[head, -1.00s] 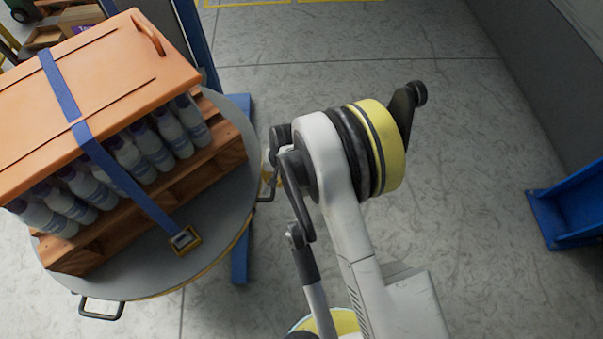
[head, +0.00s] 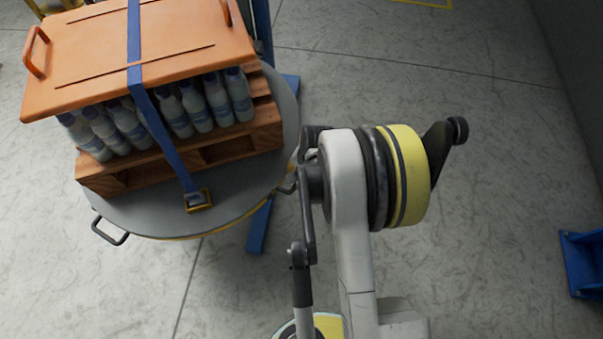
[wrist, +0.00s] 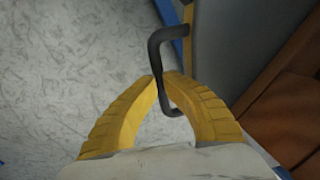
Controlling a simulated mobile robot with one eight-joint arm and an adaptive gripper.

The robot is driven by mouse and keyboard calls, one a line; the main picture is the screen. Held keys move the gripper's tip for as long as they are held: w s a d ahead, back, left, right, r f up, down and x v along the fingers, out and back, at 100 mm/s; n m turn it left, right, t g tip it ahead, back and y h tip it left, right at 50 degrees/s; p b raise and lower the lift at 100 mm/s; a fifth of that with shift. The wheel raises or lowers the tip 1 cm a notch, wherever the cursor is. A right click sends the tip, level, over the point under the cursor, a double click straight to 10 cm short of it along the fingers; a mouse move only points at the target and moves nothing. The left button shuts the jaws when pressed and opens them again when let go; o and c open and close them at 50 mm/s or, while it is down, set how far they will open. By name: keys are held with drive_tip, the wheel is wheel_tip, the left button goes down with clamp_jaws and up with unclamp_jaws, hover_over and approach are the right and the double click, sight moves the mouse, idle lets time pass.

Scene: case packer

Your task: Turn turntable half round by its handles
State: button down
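The round grey turntable (head: 235,203) stands at the left in the head view. It carries a wooden pallet (head: 106,178) of bottles under an orange lid (head: 95,60), strapped with a blue band. One black bent handle (head: 110,233) sticks out at its front left and is free. Another handle (head: 287,187) is at its right rim, partly hidden by my arm. In the wrist view my gripper (wrist: 166,77) has its yellow fingers closed on this dark handle (wrist: 154,52), which passes between the fingertips. In the head view my gripper is mostly hidden behind the arm.
A blue leg (head: 259,228) juts from under the turntable, and a blue post (head: 263,30) stands behind the load. A blue bracket (head: 583,262) is at the right edge near a grey wall. The floor between is clear.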

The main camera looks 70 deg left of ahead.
drive_tip(key=c, duration=1.4)
unclamp_jaws()
drive_tip(key=shift+f, duration=0.1)
drive_tip(key=r, duration=0.4)
drive_tip(key=w+d+r, duration=0.1)
drive_tip(key=r, duration=0.7)
drive_tip(key=shift+w+d, duration=0.25)
drive_tip(key=shift+w, duration=0.1)
clamp_jaws()
drive_tip(key=shift+w, duration=0.1)
